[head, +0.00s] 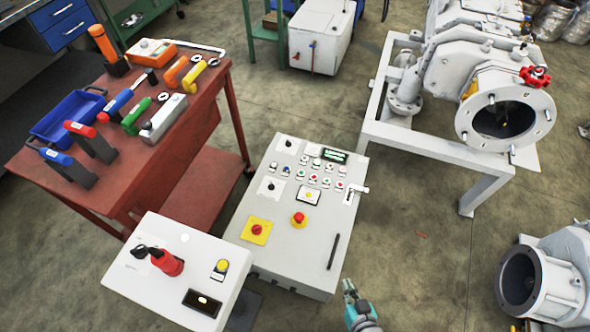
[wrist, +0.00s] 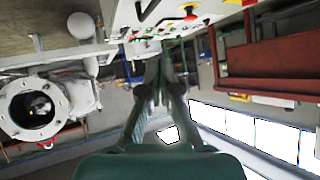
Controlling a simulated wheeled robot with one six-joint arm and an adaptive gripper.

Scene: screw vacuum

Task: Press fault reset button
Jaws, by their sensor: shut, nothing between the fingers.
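A light grey control panel (head: 290,235) stands in the middle of the head view. The labels are too small to read, so I cannot tell which button is fault reset. My gripper (head: 350,290) is at the panel's lower right, apart from the buttons. In the wrist view my gripper (wrist: 160,65) is shut and empty, below the panel (wrist: 120,12) at the top edge.
A white box (head: 150,275) with a red switch and yellow button stands at the panel's lower left. A red tool table (head: 190,190) is behind it. A vacuum machine (head: 480,90) on a white frame stands right. Floor (head: 420,240) is clear right of the panel.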

